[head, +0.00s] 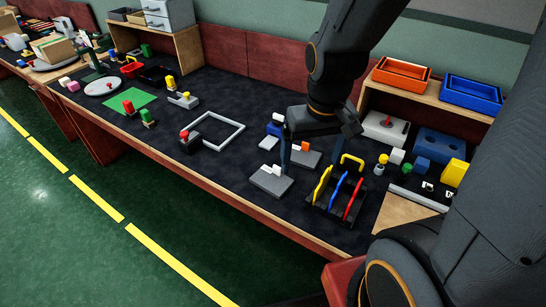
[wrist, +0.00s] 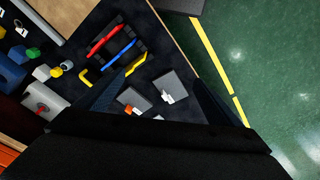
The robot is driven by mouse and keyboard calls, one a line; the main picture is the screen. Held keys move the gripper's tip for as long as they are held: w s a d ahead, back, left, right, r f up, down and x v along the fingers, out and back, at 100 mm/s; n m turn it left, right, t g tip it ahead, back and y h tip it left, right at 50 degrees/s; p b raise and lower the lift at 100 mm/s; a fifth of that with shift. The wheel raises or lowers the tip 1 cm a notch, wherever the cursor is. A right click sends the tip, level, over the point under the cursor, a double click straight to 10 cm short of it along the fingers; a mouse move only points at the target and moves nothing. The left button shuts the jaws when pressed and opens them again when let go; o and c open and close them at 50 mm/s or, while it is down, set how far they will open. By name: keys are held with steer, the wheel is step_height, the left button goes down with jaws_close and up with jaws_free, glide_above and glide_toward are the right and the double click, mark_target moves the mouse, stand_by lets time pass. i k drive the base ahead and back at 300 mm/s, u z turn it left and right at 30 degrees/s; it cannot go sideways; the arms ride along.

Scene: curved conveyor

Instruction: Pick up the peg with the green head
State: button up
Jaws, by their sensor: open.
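A small green round-headed piece (head: 407,168) stands at the right of the table, beside a yellow-headed peg (head: 380,164). In the wrist view the green piece (wrist: 57,73) is at the left, well outside the jaws. Another green-topped piece (head: 147,116) stands far left near a green mat; I cannot tell which is the peg meant. My gripper (head: 312,165) points down above the middle right of the table, open and empty, apart from both green pieces. In the wrist view its fingers (wrist: 160,85) are spread over grey blocks.
A black rack (head: 335,208) with yellow, blue and red pieces stands in front of the gripper. Grey blocks (head: 270,181) are below it. Orange (head: 402,76) and blue (head: 470,94) trays sit on a shelf behind.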

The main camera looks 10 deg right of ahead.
mark_target(407, 167)
steer(key=z, duration=1.35)
